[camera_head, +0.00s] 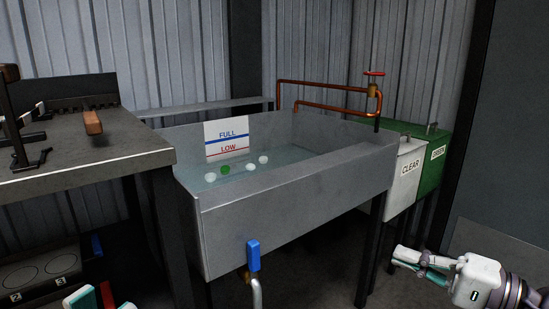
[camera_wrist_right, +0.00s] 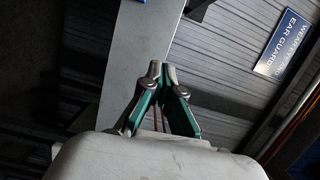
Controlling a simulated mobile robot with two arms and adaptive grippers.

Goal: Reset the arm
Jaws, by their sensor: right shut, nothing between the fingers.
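My right gripper (camera_head: 397,257) is at the lower right of the head view, to the right of the metal trough and held clear of it. Its fingers point left. In the right wrist view its fingertips (camera_wrist_right: 161,70) meet, shut and empty. Two teal and white fingertips of my left gripper (camera_head: 103,301) show at the bottom left of the head view, apart from each other. The rest of that gripper is cut off by the frame edge.
A metal trough (camera_head: 290,204) holds water with several white and green balls. A blue-handled tap (camera_head: 253,255) sticks out below it. CLEAR (camera_head: 405,182) and GREEN (camera_head: 432,172) bins stand to its right. A workbench (camera_head: 90,158) with tools is at left.

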